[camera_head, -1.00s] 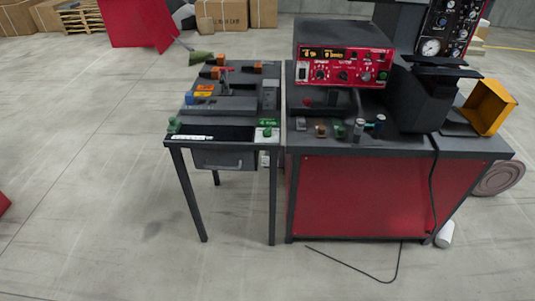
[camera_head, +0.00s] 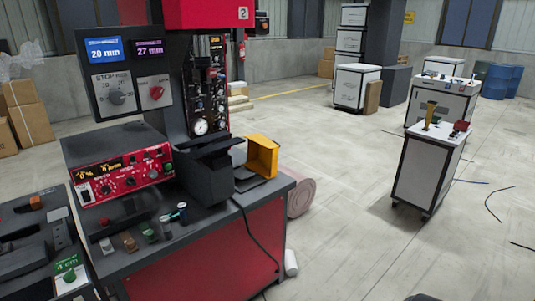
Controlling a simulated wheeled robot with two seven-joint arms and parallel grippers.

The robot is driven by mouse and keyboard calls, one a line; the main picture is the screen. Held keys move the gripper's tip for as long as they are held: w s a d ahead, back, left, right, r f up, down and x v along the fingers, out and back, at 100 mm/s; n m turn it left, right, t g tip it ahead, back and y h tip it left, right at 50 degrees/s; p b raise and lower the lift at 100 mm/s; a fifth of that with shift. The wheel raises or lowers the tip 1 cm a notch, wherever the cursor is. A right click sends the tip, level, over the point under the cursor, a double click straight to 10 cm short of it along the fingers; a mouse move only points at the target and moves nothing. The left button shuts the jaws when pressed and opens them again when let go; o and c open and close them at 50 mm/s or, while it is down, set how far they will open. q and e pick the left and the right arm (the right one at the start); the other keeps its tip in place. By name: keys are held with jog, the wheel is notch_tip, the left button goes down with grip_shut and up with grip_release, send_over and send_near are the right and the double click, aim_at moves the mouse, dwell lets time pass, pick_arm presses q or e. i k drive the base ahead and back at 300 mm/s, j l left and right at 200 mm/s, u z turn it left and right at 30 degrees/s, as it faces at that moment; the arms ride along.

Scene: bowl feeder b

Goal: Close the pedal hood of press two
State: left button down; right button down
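Press two (camera_head: 205,90) stands at left centre, with a red head marked "2" at the top. A yellow open-sided box-like piece (camera_head: 263,154) sits at the right end of its dark bench top (camera_head: 225,205), its open side facing left. I cannot tell whether this is the pedal hood. No pedal can be made out on the floor. Neither of my grippers shows in the view.
A red control box (camera_head: 125,170) and two screens (camera_head: 125,52) are at the left. A cable hangs down the bench's red front (camera_head: 240,250). A white cylinder (camera_head: 291,262) lies beside it. A white cart (camera_head: 430,165) stands right; floor between is clear.

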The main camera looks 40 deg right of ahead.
aim_at(262, 153)
jog(key=l, duration=1.5)
jog(key=i+l, duration=0.1)
jog(key=l, duration=2.85)
jog(key=z, duration=0.05)
